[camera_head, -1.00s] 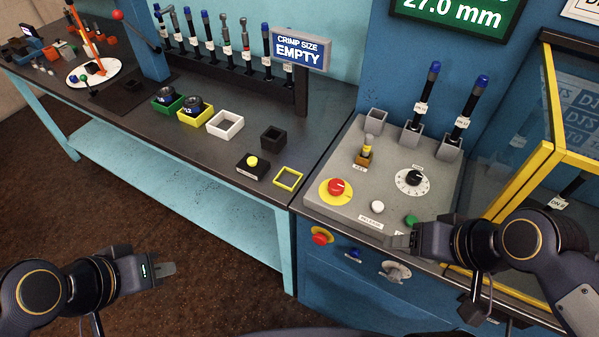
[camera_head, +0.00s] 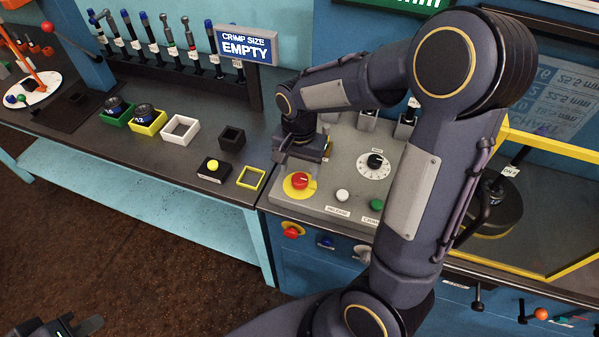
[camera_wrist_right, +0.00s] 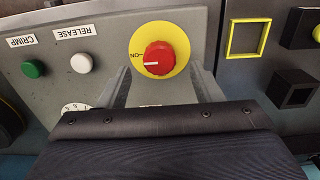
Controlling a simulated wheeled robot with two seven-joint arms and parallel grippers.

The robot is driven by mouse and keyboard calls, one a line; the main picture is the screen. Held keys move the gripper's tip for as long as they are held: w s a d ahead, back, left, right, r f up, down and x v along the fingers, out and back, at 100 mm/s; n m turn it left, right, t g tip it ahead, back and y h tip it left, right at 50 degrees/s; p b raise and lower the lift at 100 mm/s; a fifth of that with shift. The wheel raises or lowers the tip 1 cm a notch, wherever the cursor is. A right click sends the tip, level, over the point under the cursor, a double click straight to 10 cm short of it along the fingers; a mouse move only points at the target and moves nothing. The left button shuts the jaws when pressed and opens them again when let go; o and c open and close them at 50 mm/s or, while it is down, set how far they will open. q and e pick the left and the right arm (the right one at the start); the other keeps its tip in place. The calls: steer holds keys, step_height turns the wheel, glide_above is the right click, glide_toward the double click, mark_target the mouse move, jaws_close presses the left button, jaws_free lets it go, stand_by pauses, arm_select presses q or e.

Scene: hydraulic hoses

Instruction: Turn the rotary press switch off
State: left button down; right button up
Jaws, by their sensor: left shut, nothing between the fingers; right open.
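The rotary press switch (camera_head: 300,181) is a red knob on a yellow disc on the grey control panel. In the right wrist view the red knob (camera_wrist_right: 159,57) carries a white line pointing at the word ON. My right gripper (camera_head: 298,163) is above the panel, just behind the knob. In the right wrist view its two fingers (camera_wrist_right: 163,85) are spread, with the knob ahead of the gap between them; I see no contact. My left gripper (camera_head: 88,326) is shut and empty at the bottom left, far from the panel.
A white release button (camera_head: 342,195), a green crimp button (camera_head: 376,205) and a black dial (camera_head: 375,161) lie right of the knob. A yellow square frame (camera_head: 251,178) and a black box with a yellow button (camera_head: 213,168) stand left. My right arm hides the panel's right part.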

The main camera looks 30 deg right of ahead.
mark_target(300, 178)
steer(key=shift+f, duration=1.6)
steer(key=shift+c, duration=0.5)
steer(key=c, duration=0.9)
